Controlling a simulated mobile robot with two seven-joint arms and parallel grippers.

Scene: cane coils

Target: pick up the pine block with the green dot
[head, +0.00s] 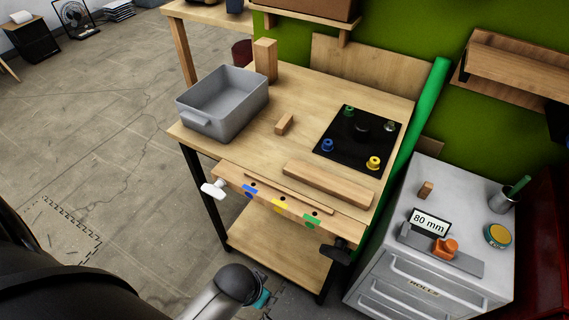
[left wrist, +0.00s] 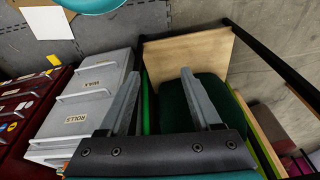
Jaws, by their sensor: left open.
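Several plain wooden blocks show in the head view. A tall block (head: 265,60) stands upright at the back of the bench, beside the grey bin. A small block (head: 284,124) lies in the middle of the benchtop. A long flat block (head: 329,184) lies near the front edge. Another small block (head: 426,189) stands on the grey cabinet. I cannot make out a green dot on any of them. My left gripper (left wrist: 158,75) is open and empty in the left wrist view, away from these blocks. My right gripper is not in view.
The wooden bench (head: 190,138) carries a grey bin (head: 225,112) and a black plate (head: 345,140) with coloured knobs. Blue, yellow and green labels mark its front rail. The grey cabinet (head: 465,205) at right holds an 80 mm display (head: 430,222), a cup (head: 502,201) and a round tin (head: 497,236).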

